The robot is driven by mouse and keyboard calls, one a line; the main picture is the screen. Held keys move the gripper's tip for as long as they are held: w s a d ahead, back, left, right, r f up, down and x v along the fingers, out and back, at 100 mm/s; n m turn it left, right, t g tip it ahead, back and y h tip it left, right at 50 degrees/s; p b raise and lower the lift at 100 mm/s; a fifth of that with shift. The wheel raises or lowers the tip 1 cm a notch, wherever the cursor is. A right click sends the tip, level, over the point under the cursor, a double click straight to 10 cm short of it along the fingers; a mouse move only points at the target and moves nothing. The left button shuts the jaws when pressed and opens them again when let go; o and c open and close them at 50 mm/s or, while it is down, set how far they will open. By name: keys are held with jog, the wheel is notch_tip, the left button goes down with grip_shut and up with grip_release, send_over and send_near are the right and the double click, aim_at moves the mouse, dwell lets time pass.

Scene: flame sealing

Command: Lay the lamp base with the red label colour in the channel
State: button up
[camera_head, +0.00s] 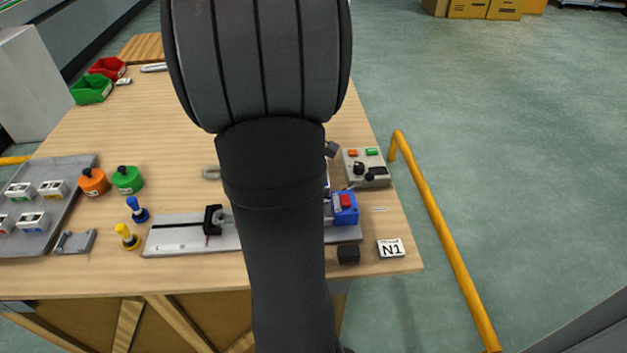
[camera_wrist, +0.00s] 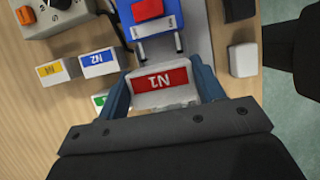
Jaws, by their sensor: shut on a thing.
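In the wrist view my gripper (camera_wrist: 162,90) is shut on a white lamp base with a red label marked N1 (camera_wrist: 161,81). The blue fingers press on its two sides. The held base is just in front of the blue unit with a red button (camera_wrist: 149,26), and two metal rods show between them. The blue unit also shows in the head view (camera_head: 345,208), on the grey rail (camera_head: 180,237). My arm hides the gripper and the middle of the rail there. I cannot tell whether the base is above the channel or touching it.
Lamp bases with blue (camera_wrist: 98,62), yellow (camera_wrist: 55,72) and green (camera_wrist: 100,99) labels are left of the held one. A white block (camera_wrist: 243,60) is to the right.

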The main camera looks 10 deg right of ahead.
jog(key=shift+f, duration=2.85)
jog(key=shift+s+f, duration=0.15)
jog(key=shift+f, duration=0.15)
jog(key=shift+s, duration=0.1)
jog(key=o, duration=1.1)
jog(key=shift+f, duration=0.1)
jog(key=v, duration=1.8)
jog(key=shift+w+r, duration=0.25)
jog(key=shift+w, duration=0.15)
jog(key=shift+f, duration=0.15)
